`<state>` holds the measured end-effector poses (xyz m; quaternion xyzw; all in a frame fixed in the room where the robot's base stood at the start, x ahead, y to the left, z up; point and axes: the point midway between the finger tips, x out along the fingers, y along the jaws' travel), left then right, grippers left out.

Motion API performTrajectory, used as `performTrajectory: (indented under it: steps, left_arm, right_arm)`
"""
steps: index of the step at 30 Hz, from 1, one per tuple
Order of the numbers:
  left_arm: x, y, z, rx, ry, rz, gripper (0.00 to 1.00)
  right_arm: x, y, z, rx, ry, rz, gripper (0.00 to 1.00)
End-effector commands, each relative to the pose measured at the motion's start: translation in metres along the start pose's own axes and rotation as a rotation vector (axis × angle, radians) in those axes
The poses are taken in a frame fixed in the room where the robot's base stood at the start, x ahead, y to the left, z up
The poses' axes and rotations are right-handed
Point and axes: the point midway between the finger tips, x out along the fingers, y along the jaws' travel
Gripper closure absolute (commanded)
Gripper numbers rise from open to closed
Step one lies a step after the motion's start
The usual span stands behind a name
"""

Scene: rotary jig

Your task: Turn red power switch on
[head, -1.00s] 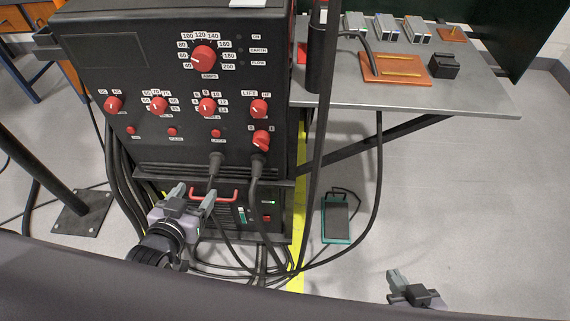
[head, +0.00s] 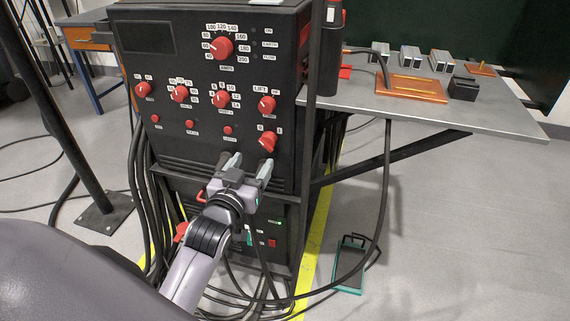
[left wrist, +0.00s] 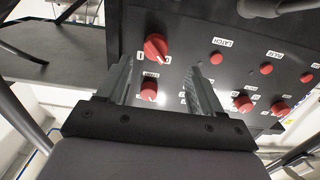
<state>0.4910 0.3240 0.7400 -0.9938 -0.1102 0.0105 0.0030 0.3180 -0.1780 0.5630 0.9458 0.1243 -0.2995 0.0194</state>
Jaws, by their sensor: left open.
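The black machine's panel carries several red knobs. The red switch (head: 267,141) at the panel's lower right has a raised grip and a small white label on each side above it. It also shows in the left wrist view (left wrist: 155,47), in the gap between the fingers as seen there, with its grip tilted. My left gripper (head: 247,163) is open and empty, just below the switch in the head view; it also shows in the left wrist view (left wrist: 159,68). I see no contact with the switch. My right gripper is not in view.
A metal side table (head: 455,110) with an orange block (head: 411,89) stands at the right. Thick black cables (head: 138,185) hang beside the machine. The lower unit (head: 284,240) shows a small green light. A pedal (head: 351,262) lies on the floor.

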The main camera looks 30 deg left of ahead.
Motion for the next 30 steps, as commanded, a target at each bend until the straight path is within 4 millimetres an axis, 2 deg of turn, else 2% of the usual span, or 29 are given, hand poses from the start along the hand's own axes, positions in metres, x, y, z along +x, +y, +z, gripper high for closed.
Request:
performTrajectory:
  steps: [8,21,30]
  left_arm:
    - [0.009,-0.004,-0.003,-0.008,0.023,-0.016,0.34]
    - [0.061,-0.005,-0.003,-0.007,0.022,-0.015,0.34]
    - [0.075,-0.005,-0.003,-0.007,0.020,-0.014,0.34]
  right_arm:
    - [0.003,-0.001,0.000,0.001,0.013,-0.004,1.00]
    - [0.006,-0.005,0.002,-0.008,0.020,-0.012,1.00]
    - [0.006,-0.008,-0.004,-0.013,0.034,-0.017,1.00]
